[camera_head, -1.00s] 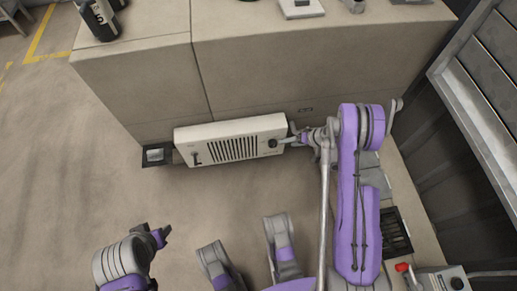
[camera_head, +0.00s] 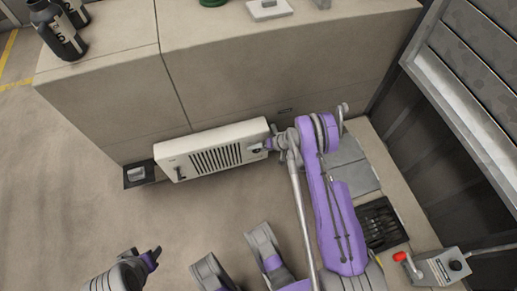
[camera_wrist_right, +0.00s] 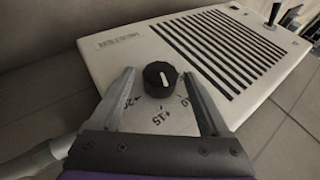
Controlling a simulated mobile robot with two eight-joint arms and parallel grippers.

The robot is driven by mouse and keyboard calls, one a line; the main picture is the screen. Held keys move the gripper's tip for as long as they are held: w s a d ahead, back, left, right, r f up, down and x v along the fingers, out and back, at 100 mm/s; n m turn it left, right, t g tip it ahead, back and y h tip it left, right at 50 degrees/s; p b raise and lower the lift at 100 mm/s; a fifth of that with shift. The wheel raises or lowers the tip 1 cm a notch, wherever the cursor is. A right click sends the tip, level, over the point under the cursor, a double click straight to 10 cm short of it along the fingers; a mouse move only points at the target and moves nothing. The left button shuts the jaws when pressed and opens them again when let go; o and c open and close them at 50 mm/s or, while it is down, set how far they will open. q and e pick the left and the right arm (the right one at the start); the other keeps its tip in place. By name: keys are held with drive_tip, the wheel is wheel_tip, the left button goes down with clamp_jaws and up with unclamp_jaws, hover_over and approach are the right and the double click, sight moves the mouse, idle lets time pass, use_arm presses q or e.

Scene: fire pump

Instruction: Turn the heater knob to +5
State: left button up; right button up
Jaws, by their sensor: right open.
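The heater (camera_head: 213,149) is a white box with dark slats, set against the beige cabinet wall. Its round black knob (camera_wrist_right: 160,79) has a white pointer line and shows in the right wrist view. Printed marks, including one that reads like +15, lie around it. My right gripper (camera_wrist_right: 160,86) is open, with one finger on each side of the knob; I cannot tell whether either touches it. In the head view my right gripper (camera_head: 266,145) is at the heater's right end and covers the knob. My left gripper (camera_head: 152,256) is low at the left, far from the heater.
The beige cabinet (camera_head: 110,95) stands behind the heater, with dark bottles (camera_head: 57,32) on top. A small dark box (camera_head: 138,174) sits at the heater's left. A red knob (camera_head: 399,256) and a grey control box (camera_head: 447,266) are at lower right. The floor ahead is clear.

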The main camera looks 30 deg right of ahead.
clamp_jaws()
idle(0.3)
drive_tip(key=shift+a, duration=0.1)
drive_tip(key=h, duration=0.1)
drive_tip(key=g+h, duration=0.1)
drive_tip(key=h, duration=0.1)
drive_tip(key=shift+a+r+n+p, duration=0.2)
drive_tip(key=shift+a+n+p, duration=0.1)
drive_tip(key=shift+n+p, duration=0.1)
drive_tip(key=h, duration=0.2)
drive_tip(key=g+h, duration=0.1)
drive_tip(key=h, duration=0.1)
drive_tip(key=n+h, duration=0.1)
drive_tip(key=h, duration=0.1)
drive_tip(key=shift+w+a+f+b, duration=0.1)
drive_tip(key=shift+w+a+b, duration=0.1)
drive_tip(key=shift+a+b, duration=0.2)
drive_tip(key=h, duration=0.3)
drive_tip(key=n+g+h, duration=0.1)
drive_tip(key=shift+a+f, duration=0.15)
drive_tip(key=shift+a, duration=0.1)
drive_tip(key=h, duration=0.2)
drive_tip(key=n+h, duration=0.1)
drive_tip(key=h, duration=0.2)
drive_tip(key=shift+a+f+g+h, duration=0.1)
drive_tip(key=shift+f+g+h, duration=0.15)
drive_tip(key=shift+g+h, duration=0.05)
drive_tip(key=shift+n, duration=0.3)
